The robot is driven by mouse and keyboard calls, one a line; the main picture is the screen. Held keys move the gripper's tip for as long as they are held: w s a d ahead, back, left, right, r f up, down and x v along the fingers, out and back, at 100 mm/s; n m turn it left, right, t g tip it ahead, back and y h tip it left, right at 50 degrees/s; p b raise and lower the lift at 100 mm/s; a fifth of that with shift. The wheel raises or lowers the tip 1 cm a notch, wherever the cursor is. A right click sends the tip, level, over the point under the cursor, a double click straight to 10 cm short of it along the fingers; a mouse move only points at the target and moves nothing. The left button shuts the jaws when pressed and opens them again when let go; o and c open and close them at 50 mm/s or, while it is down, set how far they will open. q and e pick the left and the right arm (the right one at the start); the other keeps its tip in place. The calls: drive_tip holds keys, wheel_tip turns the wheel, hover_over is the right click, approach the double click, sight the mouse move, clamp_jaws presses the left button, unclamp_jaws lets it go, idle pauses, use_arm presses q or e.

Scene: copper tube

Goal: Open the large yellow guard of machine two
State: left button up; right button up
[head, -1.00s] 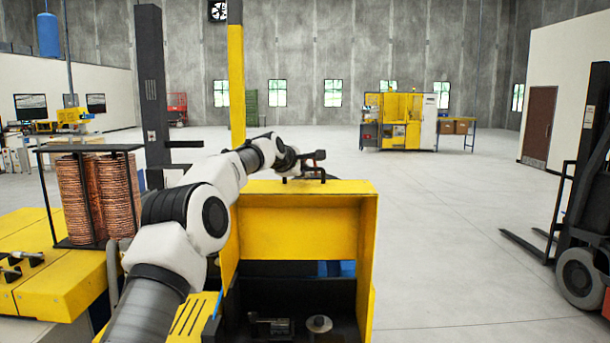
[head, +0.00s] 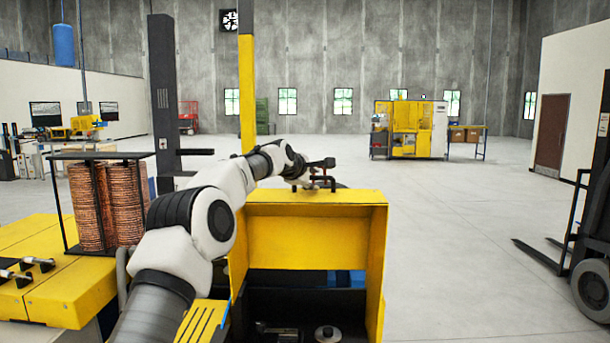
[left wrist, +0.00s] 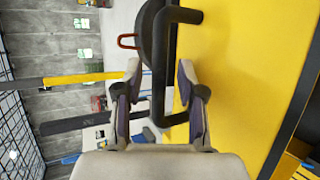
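The large yellow guard (head: 306,240) stands in front of me in the head view, a box-like frame open toward me with a dark interior. A black bar handle (head: 316,186) sits on its top. My left gripper (head: 322,166) is at this handle. In the left wrist view the two fingers of my left gripper (left wrist: 158,85) are apart, with the black handle bar (left wrist: 159,70) between them. Gaps show on both sides of the bar. The yellow guard surface (left wrist: 235,60) fills the right of that view. My right gripper is not in view.
A yellow post (head: 247,95) and a dark column (head: 163,95) rise behind my arm. Copper coils (head: 105,205) stand on a yellow bench at left. A forklift (head: 590,230) stands at right. The grey floor (head: 460,250) right of the guard is clear.

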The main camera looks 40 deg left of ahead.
use_arm(q)
drive_tip(key=v, duration=1.1)
drive_tip(key=shift+d, duration=0.25)
drive_tip(key=shift+s, duration=0.15)
